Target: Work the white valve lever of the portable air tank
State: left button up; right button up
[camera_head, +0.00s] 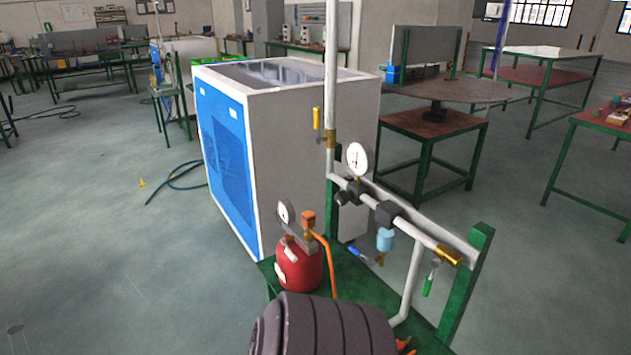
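The portable air tank (299,264) is a small red tank on the green bench, just below the middle of the view. A round white dial gauge (285,212) and an orange fitting (308,220) stand above it. A small whitish piece (291,250) shows on the tank's upper front; it may be the white valve lever, but it is too small to tell its position. An orange hose (329,259) runs down from the fitting. Neither of my grippers is in view.
White pipework (411,229) with valves and a gauge (357,157) rises at right. A blue-and-white cabinet (290,150) stands behind. The floor at left is mostly clear.

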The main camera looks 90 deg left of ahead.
aim_at(287, 251)
jog(key=i+u, duration=0.1)
jog(key=u, duration=0.35)
jog(key=i+u, duration=0.1)
jog(key=u, duration=0.35)
jog(key=i+l+u, duration=0.1)
jog(key=u, duration=0.35)
jog(key=i+l+u, duration=0.1)
jog(key=u, duration=0.35)
jog(key=l+u, duration=0.1)
jog(key=u, duration=0.4)
jog(key=i+l+u, duration=0.1)
jog(key=u, duration=0.35)
jog(key=l, duration=0.1)
